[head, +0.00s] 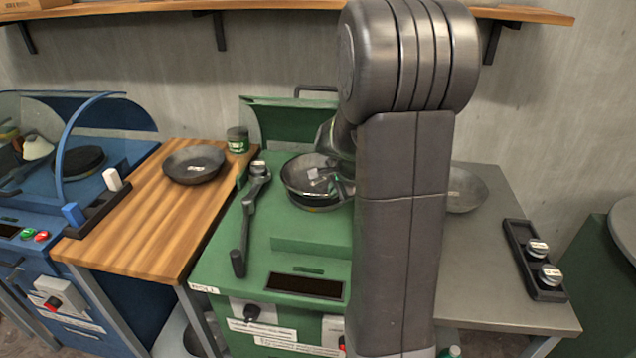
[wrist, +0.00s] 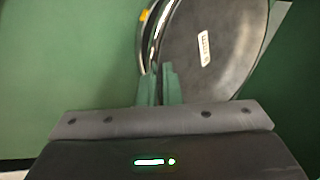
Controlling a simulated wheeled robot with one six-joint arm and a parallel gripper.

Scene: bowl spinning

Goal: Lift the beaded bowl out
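The metal bowl (head: 298,176) is in the green spinning machine (head: 262,240), above its dark round seat. In the wrist view the bowl (wrist: 222,62) fills the upper right, with a shiny rim and a pale label. I cannot make out beading clearly. My gripper (head: 341,186) is at the bowl's right side in the head view. In the wrist view its two narrow fingers (wrist: 160,78) are close together at the rim and look shut on it. My arm hides part of the machine and the bowl's right edge.
A dark bowl (head: 195,164) sits on the wooden table (head: 140,225) at left, with a green tin (head: 238,140) behind. A lever (head: 247,215) stands left of the seat. Another bowl (head: 466,190) rests on the grey table (head: 470,275), with a knob holder (head: 535,262).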

